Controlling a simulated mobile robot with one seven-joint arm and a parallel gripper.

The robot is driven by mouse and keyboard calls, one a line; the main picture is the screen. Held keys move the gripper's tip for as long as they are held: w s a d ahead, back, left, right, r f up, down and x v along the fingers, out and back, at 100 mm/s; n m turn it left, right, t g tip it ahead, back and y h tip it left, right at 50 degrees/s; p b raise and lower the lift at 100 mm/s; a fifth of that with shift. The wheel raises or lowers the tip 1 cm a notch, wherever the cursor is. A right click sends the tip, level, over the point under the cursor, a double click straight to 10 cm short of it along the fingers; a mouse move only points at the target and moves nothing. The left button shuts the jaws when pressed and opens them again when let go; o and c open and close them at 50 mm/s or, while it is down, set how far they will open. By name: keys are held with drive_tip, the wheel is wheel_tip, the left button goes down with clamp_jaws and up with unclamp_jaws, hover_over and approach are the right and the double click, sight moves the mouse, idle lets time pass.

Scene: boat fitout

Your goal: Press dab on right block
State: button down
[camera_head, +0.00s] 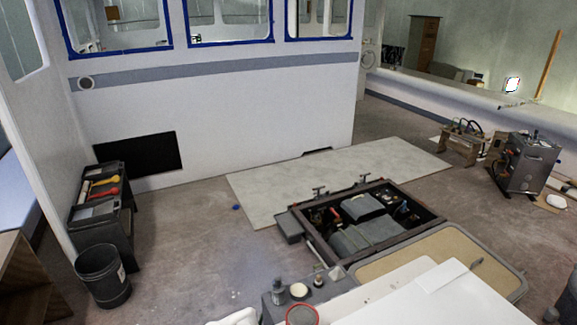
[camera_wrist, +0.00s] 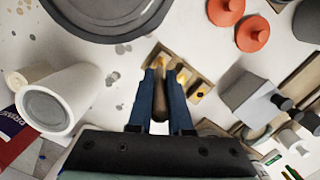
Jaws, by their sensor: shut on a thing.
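In the wrist view, my gripper (camera_wrist: 165,80) has its two blue fingers shut on a brown, rounded, stick-like thing (camera_wrist: 159,102). A light wooden piece (camera_wrist: 207,86) with several yellowish patches lies just beyond the fingertips, partly hidden by them. I cannot tell whether the held thing touches it. A grey block-shaped thing (camera_wrist: 247,96) lies to its right. I cannot tell which of these is the right block, and I make out no clear dab. In the head view my gripper does not show.
In the wrist view, a white cup-like container (camera_wrist: 62,98) is left, a large dark round vessel (camera_wrist: 108,12) top left, and orange-red knobbed parts (camera_wrist: 252,33) top right. In the head view, an open hatch (camera_head: 372,222) lies mid-floor and a black bucket (camera_head: 103,278) left.

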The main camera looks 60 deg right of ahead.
drive_tip(key=shift+a+f, duration=0.1)
idle(0.3)
wheel_tip(320, 180, up, 7)
drive_tip(key=p, duration=0.7)
drive_tip(key=shift+w, duration=0.1)
idle(0.6)
